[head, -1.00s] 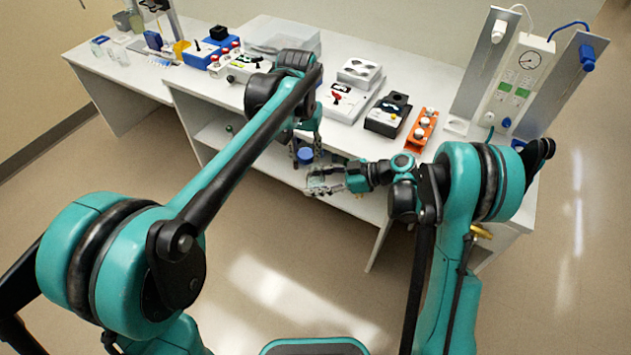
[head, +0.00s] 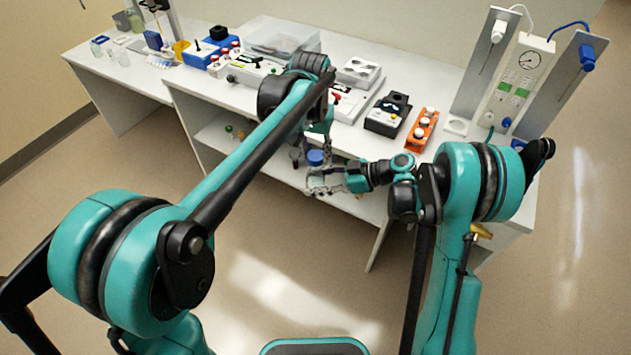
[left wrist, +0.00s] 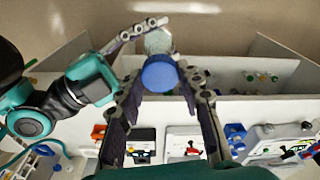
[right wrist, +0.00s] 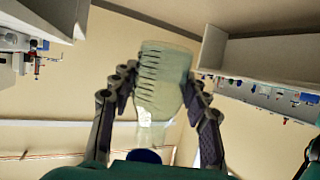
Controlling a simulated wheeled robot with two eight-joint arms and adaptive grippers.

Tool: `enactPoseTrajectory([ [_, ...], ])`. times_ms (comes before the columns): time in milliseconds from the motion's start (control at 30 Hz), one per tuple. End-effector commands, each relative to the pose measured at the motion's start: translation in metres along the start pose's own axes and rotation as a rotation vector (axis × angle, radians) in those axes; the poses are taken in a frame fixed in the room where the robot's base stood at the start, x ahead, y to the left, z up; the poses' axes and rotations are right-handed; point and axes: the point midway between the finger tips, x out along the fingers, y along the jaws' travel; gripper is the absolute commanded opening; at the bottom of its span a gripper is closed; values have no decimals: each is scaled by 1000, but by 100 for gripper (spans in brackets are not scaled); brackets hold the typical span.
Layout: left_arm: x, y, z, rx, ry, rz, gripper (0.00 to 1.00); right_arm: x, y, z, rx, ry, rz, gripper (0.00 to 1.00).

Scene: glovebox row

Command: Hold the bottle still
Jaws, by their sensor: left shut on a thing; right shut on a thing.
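A clear bottle (right wrist: 160,88) stands between the fingers of my right gripper (right wrist: 157,95) in the right wrist view, shut on its body. In the head view my right gripper (head: 322,181) is low, in front of the bench. A blue cap (left wrist: 160,74) is held between the fingers of my left gripper (left wrist: 162,88); the bottle body (left wrist: 158,42) shows beyond it. The cap (head: 315,157) shows in the head view at my left gripper (head: 313,150), just above my right one. It also shows near the bottle's neck (right wrist: 144,156). I cannot tell whether cap and neck touch.
The white bench (head: 345,140) stands just behind the grippers, with an open shelf (head: 212,135) below. On its top are a black device (head: 388,115), an orange rack (head: 422,130) and a gauge panel (head: 520,82). The floor in front is clear.

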Motion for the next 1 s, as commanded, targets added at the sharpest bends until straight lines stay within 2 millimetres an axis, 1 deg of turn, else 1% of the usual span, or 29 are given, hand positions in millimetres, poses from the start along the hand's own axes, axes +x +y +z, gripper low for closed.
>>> enactPoseTrajectory([
  [100,7,0,1,0,0,0,25,0,0,0,0,0,0,0],
  [200,10,0,1,0,0,0,25,0,0,0,0,0,0,0],
  [867,9,0,2,0,0,1,25,0,0,0,0,0,0,0],
  [1000,12,0,2,0,0,1,25,0,0,0,0,0,0,0],
])
